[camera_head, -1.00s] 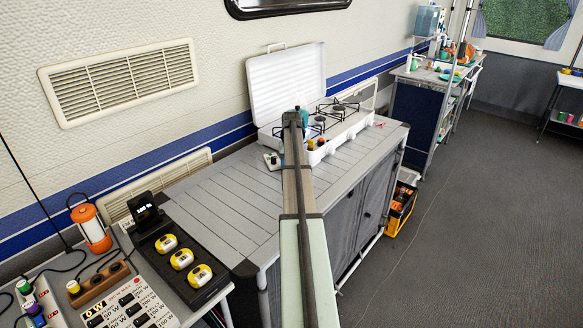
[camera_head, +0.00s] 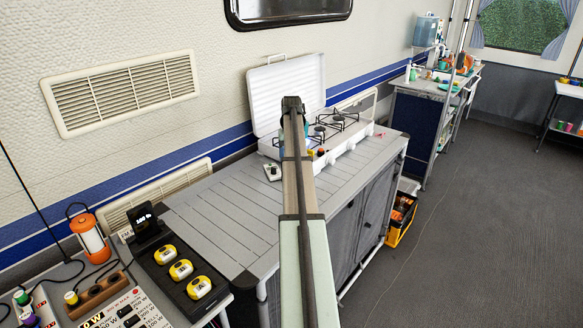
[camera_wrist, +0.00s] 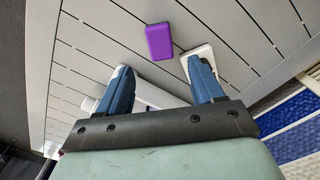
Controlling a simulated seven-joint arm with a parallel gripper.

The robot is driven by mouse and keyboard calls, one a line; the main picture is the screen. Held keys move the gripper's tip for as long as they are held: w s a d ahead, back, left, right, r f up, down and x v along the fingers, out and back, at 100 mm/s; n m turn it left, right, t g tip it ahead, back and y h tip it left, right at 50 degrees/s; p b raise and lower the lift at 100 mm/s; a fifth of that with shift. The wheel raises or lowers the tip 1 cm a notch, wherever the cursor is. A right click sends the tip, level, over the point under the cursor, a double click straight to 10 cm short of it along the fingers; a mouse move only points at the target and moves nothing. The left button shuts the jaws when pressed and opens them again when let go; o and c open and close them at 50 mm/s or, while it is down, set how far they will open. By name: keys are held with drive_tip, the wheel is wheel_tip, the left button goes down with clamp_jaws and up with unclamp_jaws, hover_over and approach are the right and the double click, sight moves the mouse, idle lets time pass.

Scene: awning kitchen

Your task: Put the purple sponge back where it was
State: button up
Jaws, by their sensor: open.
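The purple sponge (camera_wrist: 159,41) lies on the grey slatted counter top (camera_wrist: 105,45) in the wrist view, just beyond my fingertips and roughly centred between them. It does not show in the head view, where my arm covers part of the counter. My gripper (camera_wrist: 160,70) is open, with its two blue fingers spread apart and nothing visible held between them. In the head view my gripper's end (camera_head: 292,104) is in front of the stove, and its fingers are mostly hidden.
A white camp stove (camera_head: 345,140) with a raised lid (camera_head: 286,90) stands at the counter's back. A small white block (camera_head: 272,173) lies left of my arm. A black tray (camera_head: 185,275) with yellow items and an orange lantern (camera_head: 90,236) are at lower left. The counter's left part (camera_head: 215,215) is clear.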

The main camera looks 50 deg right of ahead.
drive_tip(key=shift+r, duration=1.3)
drive_tip(key=shift+c, duration=0.2)
idle(0.9)
